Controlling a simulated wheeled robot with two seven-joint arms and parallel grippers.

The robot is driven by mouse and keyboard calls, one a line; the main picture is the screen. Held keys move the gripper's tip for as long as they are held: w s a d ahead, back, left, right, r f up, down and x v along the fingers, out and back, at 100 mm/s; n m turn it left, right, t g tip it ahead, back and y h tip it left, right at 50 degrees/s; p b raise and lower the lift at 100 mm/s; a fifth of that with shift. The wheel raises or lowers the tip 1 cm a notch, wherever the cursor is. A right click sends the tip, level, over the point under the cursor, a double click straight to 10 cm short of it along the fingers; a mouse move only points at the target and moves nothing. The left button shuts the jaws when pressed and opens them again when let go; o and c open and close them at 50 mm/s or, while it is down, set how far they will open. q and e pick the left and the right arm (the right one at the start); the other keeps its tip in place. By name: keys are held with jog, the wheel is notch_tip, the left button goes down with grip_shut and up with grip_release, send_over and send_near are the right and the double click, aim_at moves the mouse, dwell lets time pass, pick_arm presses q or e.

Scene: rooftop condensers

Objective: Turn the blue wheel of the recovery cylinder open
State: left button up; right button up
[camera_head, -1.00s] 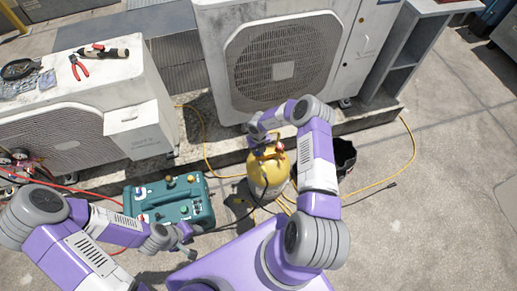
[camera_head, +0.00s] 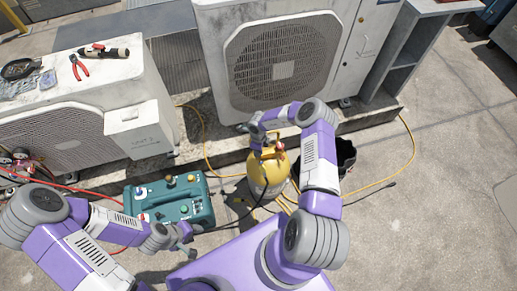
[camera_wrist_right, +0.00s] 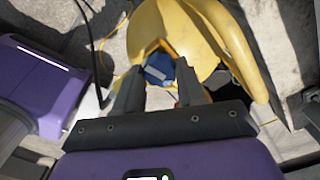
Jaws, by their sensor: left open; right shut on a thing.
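The yellow recovery cylinder (camera_head: 268,178) stands upright on the ground in front of the large condenser. My right arm reaches over its top, and my right gripper covers most of its valves in the head view. In the right wrist view, the blue wheel (camera_wrist_right: 159,69) sits inside the cylinder's yellow collar (camera_wrist_right: 190,25). My right gripper (camera_wrist_right: 162,84) is shut on the blue wheel, one finger on each side. My left gripper (camera_head: 190,242) is open and empty, low beside the teal recovery machine.
The teal machine (camera_head: 170,203) with several knobs stands left of the cylinder. A black bucket (camera_head: 338,155) is behind it to the right. Yellow hoses (camera_head: 408,160) lie on the ground. Pliers (camera_head: 77,68) and other tools lie on the left condenser. Open concrete lies to the right.

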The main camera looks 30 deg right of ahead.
jog(key=n, duration=1.3)
jog(key=shift+n, duration=0.4)
dwell(0.3)
jog(key=o, duration=1)
jog(key=shift+o, duration=0.2)
notch_tip(320, 180, up, 8)
jog(key=shift+f+p, duration=0.2)
jog(key=shift+p, duration=1)
